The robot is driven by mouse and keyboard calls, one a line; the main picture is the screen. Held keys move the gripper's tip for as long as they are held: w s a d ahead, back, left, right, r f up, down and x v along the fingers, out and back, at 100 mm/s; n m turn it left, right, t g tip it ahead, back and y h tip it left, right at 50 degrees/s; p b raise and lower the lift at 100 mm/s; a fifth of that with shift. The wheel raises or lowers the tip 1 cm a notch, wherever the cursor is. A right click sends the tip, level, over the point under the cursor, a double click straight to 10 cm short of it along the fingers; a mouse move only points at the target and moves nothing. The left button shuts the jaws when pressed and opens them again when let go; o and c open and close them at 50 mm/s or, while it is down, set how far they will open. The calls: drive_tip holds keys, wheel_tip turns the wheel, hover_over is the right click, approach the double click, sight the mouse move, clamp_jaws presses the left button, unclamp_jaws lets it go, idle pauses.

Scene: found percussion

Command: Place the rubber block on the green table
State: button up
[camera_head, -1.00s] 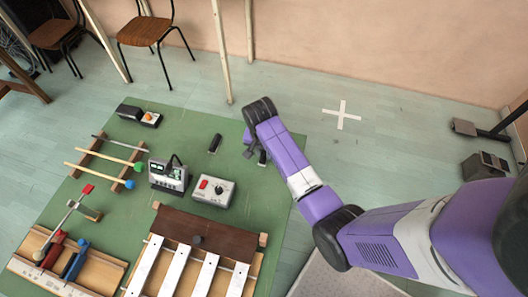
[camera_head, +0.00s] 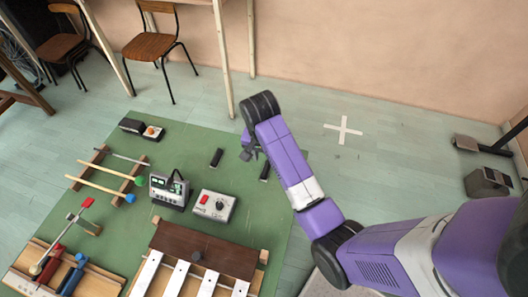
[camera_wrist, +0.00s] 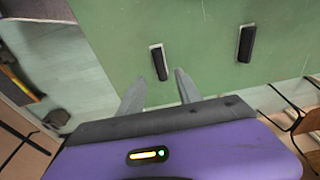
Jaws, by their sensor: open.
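Two dark, oblong blocks lie on the green table (camera_head: 180,222); I cannot tell which is the rubber block. The left one (camera_head: 216,157) is apart from my gripper (camera_head: 249,154) in the head view, and the right one (camera_head: 265,172) is close beside it. In the wrist view my gripper (camera_wrist: 160,78) is open and empty. One dark block (camera_wrist: 160,64) shows just beyond and between the fingertips, with a pale edge along it. The other block (camera_wrist: 246,44) lies farther right on the green top (camera_wrist: 200,65).
A grey device with a red button (camera_head: 213,206), a dark grey metered device (camera_head: 169,190), mallets (camera_head: 104,180) and a xylophone-like instrument (camera_head: 205,250) crowd the table's left and front. Chairs (camera_head: 152,46) stand behind. The floor with a white cross (camera_head: 343,129) is clear.

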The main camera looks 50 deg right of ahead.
drive_tip(key=s+a+f+n+t, duration=0.2)
drive_tip(key=s+a, duration=0.1)
drive_tip(key=s+a+f+n+t+h, duration=0.1)
drive_tip(key=s+n, duration=0.1)
drive_tip(key=shift+s+a+f, duration=0.1)
drive_tip(key=shift+a+f, duration=0.05)
drive_tip(key=shift+f, duration=0.05)
drive_tip(key=s+a+n+t, duration=0.2)
drive_tip(key=s+a, duration=0.1)
drive_tip(key=shift+f, duration=0.35)
drive_tip(key=s+a, duration=0.1)
drive_tip(key=s+a+r+n+t, duration=0.1)
drive_tip(key=s+a+n+t, duration=0.1)
drive_tip(key=shift+s+a+r, duration=0.1)
drive_tip(key=shift+s+r, duration=0.2)
drive_tip(key=shift+s, duration=0.05)
drive_tip(key=s+a+r+n+t+y, duration=0.1)
drive_tip(key=s+a+r+n+t, duration=0.2)
drive_tip(key=s+r, duration=0.3)
drive_tip(key=s+a+r+n+t+y, duration=0.1)
drive_tip(key=s+a+r+n+t, duration=0.2)
drive_tip(key=r, duration=1)
drive_tip(key=s+a+t, duration=0.1)
drive_tip(key=s+a, duration=0.2)
drive_tip(key=shift+s+r+y, duration=0.3)
drive_tip(key=shift+s+r, duration=0.1)
